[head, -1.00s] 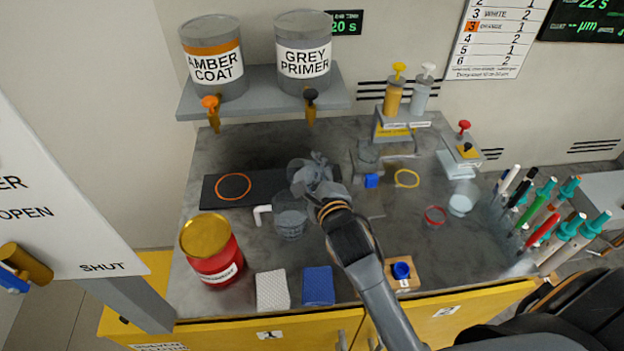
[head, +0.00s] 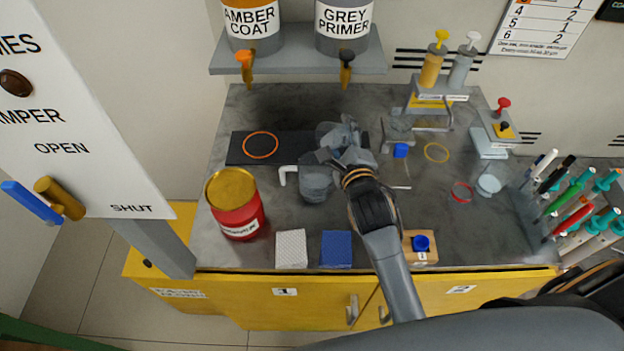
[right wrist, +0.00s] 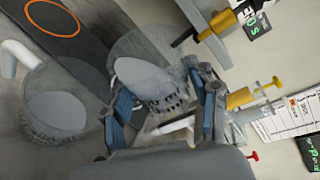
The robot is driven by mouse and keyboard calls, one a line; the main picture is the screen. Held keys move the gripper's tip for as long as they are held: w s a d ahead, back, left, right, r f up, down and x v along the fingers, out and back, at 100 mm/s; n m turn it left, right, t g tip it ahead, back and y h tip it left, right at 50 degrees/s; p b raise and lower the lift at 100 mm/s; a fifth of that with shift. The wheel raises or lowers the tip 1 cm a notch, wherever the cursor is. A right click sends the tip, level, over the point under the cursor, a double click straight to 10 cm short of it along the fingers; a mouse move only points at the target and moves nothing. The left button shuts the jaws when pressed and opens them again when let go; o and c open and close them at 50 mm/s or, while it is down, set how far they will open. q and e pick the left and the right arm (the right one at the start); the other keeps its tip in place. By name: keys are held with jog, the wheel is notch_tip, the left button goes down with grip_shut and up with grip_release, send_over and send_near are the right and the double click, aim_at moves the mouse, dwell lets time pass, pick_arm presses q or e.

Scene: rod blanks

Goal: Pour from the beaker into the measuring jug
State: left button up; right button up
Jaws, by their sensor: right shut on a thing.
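The clear beaker (head: 328,132) is held over the bench by my right gripper (head: 347,158), which is shut on it. In the right wrist view the beaker (right wrist: 150,72) is between the two fingers, with a pale grey surface inside; it looks tilted. The clear measuring jug (head: 316,184) stands on the bench just left of and in front of the gripper. It shows at the left in the right wrist view (right wrist: 62,108), with its white handle and a pale disc inside. I cannot tell whether liquid is flowing. My left gripper is out of view.
A red tin (head: 238,212) stands left of the jug. White (head: 291,249) and blue (head: 336,249) pads lie in front. A black mat (head: 240,152) with an orange ring lies behind. A wooden block (head: 424,257) with a blue knob is front right. Pens stand far right.

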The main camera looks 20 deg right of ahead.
jog(key=shift+n+b, duration=0.3)
jog(key=shift+n, duration=0.1)
dwell(0.7)
jog(key=shift+a+f+n+t+h+b, duration=0.25)
jog(key=shift+n+t+h+b, duration=0.2)
jog(key=shift+n+b, duration=0.35)
dwell(0.9)
